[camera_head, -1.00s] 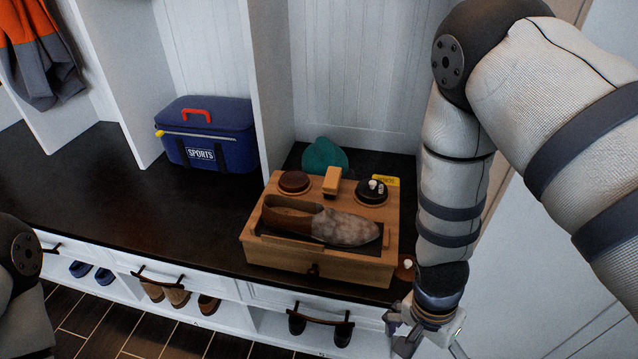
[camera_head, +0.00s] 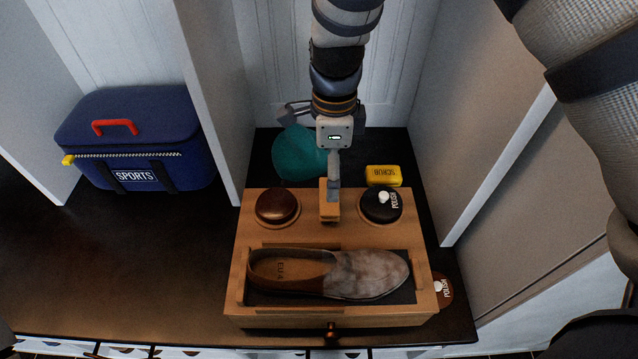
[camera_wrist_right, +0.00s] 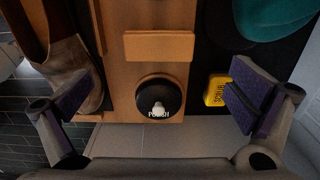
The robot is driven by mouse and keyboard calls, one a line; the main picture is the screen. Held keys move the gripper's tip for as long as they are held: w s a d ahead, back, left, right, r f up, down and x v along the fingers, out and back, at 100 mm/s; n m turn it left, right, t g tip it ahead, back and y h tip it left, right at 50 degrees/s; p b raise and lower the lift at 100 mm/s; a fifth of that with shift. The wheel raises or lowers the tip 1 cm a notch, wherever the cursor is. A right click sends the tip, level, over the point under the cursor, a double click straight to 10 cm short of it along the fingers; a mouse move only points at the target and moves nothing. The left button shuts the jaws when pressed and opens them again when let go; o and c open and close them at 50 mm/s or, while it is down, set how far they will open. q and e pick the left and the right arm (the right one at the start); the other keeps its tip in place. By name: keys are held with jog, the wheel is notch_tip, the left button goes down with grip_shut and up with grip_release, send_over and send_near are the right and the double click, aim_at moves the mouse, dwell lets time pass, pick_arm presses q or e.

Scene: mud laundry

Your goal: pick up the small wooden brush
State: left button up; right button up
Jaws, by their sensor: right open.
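The small wooden brush (camera_head: 329,199) looks like a plain tan block on top of the wooden shoe-shine box (camera_head: 300,235), between two round tins. It also shows in the right wrist view (camera_wrist_right: 159,46), toward the top centre; I see no bristles. My right gripper (camera_head: 334,178) hangs over the brush, seen edge-on, and partly covers it. In the right wrist view my right gripper (camera_wrist_right: 160,97) is open, its two fingers wide apart with nothing held between them. The brush lies beyond the fingertips. My left gripper is not in view.
A dark red tin (camera_head: 277,206) and a black polish tin (camera_head: 382,204) flank the brush. A brown shoe with a greyed toe (camera_head: 335,274) lies in front. Behind are a teal item (camera_head: 298,155) and yellow scrub block (camera_head: 383,175).

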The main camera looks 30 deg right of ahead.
notch_tip(320, 180, down, 10)
jog(key=shift+a+r+b, duration=0.1)
jog(key=shift+b, duration=0.4)
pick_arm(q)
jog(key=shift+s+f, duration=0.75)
pick_arm(e)
jog(key=c, duration=1.3)
